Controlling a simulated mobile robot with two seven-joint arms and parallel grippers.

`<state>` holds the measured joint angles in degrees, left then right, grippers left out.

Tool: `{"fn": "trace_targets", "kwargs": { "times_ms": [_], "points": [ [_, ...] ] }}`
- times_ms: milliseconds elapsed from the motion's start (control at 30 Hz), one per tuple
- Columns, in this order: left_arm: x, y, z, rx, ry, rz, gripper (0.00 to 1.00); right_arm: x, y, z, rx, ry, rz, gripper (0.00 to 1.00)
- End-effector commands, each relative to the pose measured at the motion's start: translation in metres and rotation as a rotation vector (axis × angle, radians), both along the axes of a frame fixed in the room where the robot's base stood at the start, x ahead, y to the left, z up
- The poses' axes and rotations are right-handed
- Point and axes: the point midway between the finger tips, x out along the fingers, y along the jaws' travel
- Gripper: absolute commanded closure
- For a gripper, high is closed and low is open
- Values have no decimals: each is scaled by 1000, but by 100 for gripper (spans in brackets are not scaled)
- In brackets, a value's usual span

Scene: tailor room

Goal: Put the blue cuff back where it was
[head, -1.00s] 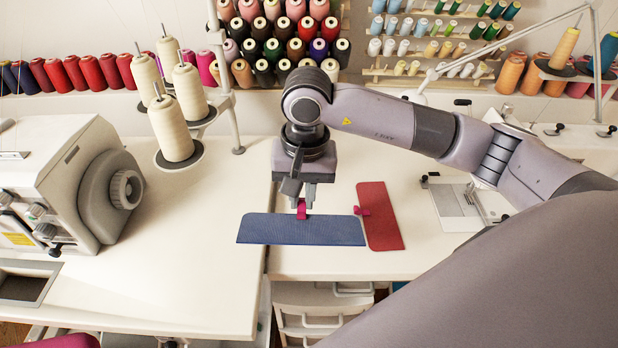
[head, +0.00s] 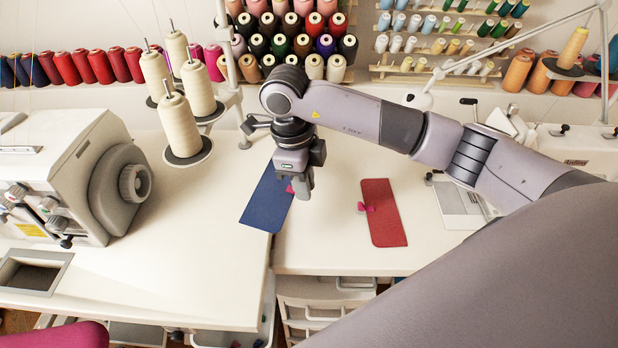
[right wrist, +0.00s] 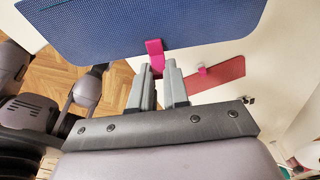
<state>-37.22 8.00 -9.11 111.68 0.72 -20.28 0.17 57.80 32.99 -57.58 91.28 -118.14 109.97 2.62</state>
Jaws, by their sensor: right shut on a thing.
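The blue cuff (head: 265,207) hangs tilted from my right gripper (head: 303,192), which is shut on the pink clip at its edge. In the right wrist view the blue cuff (right wrist: 150,28) spans the top and the pink clip (right wrist: 155,54) sits at the fingertips (right wrist: 164,72). In the head view the cuff overlaps the seam between the two tables; its height above them is hard to tell. A red cuff (head: 385,220) with its own pink clip (head: 365,207) lies on the right table. My left gripper is out of view.
A sewing machine (head: 75,180) stands on the left table (head: 170,270). Cream thread cones (head: 180,126) stand behind the cuff. The right table (head: 325,240) has bare room between the blue and red cuffs. Drawers (head: 315,310) are below it.

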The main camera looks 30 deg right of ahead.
Motion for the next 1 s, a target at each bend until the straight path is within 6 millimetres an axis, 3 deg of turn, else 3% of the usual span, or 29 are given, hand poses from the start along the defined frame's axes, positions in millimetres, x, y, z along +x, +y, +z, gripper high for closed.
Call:
{"fn": "trace_targets", "kwargs": {
  "times_ms": [1000],
  "points": [
    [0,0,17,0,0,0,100,23,-21,-25,57,118,-1999,100]
  ]
}}
